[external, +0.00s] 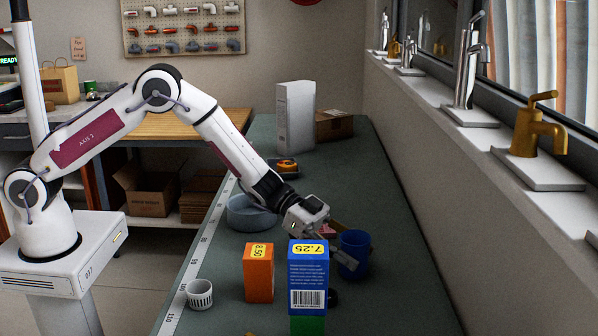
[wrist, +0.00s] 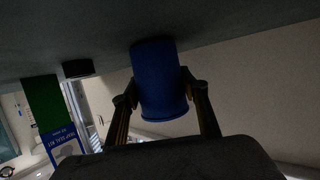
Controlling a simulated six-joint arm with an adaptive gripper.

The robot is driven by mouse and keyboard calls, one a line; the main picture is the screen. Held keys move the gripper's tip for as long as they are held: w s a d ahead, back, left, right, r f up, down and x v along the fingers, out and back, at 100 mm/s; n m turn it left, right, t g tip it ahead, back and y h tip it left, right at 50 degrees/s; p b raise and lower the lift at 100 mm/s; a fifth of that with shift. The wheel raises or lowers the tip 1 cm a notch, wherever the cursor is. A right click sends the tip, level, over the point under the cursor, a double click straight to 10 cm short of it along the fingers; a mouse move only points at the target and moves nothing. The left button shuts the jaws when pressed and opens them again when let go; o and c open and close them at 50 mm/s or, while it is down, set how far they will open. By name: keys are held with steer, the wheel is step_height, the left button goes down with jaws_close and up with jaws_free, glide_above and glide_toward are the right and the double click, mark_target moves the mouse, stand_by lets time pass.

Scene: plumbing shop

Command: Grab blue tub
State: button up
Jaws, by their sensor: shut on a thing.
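The blue tub (external: 354,246) stands upright on the green-grey bench top, to the right of and behind the blue box in the external view. In the wrist view the blue tub (wrist: 158,82) sits between my two fingers, and its base appears to touch the bench. My gripper (external: 343,256) reaches down to the tub from the left. In the wrist view my gripper (wrist: 160,92) has one finger against each side of the tub and is shut on it.
A blue and green box (external: 308,275) and an orange box (external: 259,273) stand in front. A white slotted cup (external: 199,294) is at the front left. A blue-grey round dish (external: 248,214) lies behind. A wall with a tap-lined ledge (external: 470,150) bounds the right; the bench's front right is clear.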

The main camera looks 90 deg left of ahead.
step_height(320, 180, up, 10)
steer(key=shift+f, duration=0.2)
stand_by(0.3)
stand_by(0.4)
